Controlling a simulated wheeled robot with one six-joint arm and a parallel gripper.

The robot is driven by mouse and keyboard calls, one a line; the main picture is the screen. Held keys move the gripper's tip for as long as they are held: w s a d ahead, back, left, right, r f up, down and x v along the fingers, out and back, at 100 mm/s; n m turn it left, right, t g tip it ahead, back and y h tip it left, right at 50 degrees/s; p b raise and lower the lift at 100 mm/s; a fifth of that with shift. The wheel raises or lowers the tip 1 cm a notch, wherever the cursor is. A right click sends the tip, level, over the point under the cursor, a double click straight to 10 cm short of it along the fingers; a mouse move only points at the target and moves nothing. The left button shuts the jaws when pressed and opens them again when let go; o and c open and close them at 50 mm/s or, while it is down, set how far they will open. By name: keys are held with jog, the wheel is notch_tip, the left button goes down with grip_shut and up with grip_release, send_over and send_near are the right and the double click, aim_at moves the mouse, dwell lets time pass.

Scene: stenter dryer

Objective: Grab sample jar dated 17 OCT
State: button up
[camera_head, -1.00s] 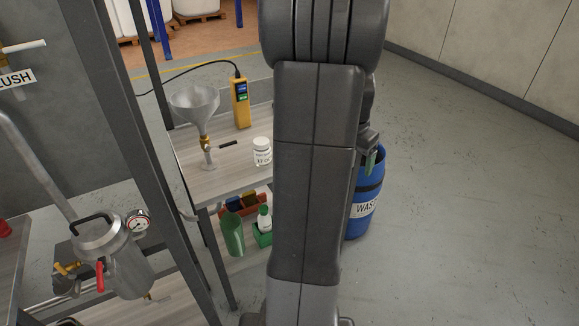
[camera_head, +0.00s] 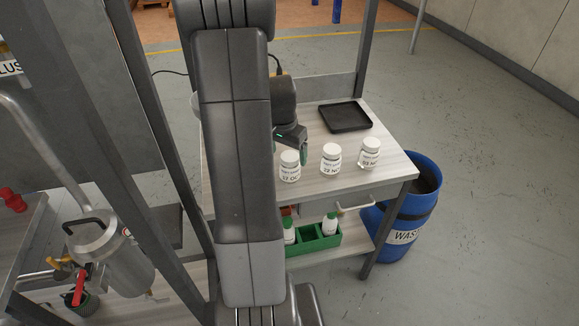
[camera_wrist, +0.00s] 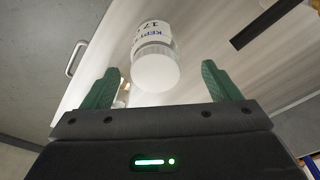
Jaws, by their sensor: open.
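The sample jar labelled 17 OC(T) (camera_head: 289,167) is a white jar standing on the bench, leftmost of three similar jars. In the wrist view the same jar (camera_wrist: 155,55) shows its lid and a label with "17", seen ahead of and between the fingers. My gripper (camera_head: 297,140) is open and empty just behind that jar in the head view. Its two green fingers (camera_wrist: 152,88) are spread apart in the wrist view. My arm hides the left part of the bench.
Two more white jars, labelled 22 NO (camera_head: 331,160) and 03 N (camera_head: 369,154), stand to the right on the bench (camera_head: 395,170). A black tray (camera_head: 345,117) lies behind them. Below are a green crate (camera_head: 318,240) with bottles and a blue waste drum (camera_head: 412,205).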

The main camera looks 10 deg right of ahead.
aim_at(290, 165)
jog(key=shift+d+f+p, duration=0.2)
jog(key=shift+f+p, duration=0.15)
jog(key=shift+f, duration=1.1)
jog(key=shift+d+f+p, duration=0.15)
jog(key=shift+f+p, duration=0.2)
jog(key=shift+f, duration=1.1)
jog(key=shift+c, duration=0.4)
jog(key=c, duration=1.2)
jog(key=shift+r, duration=0.1)
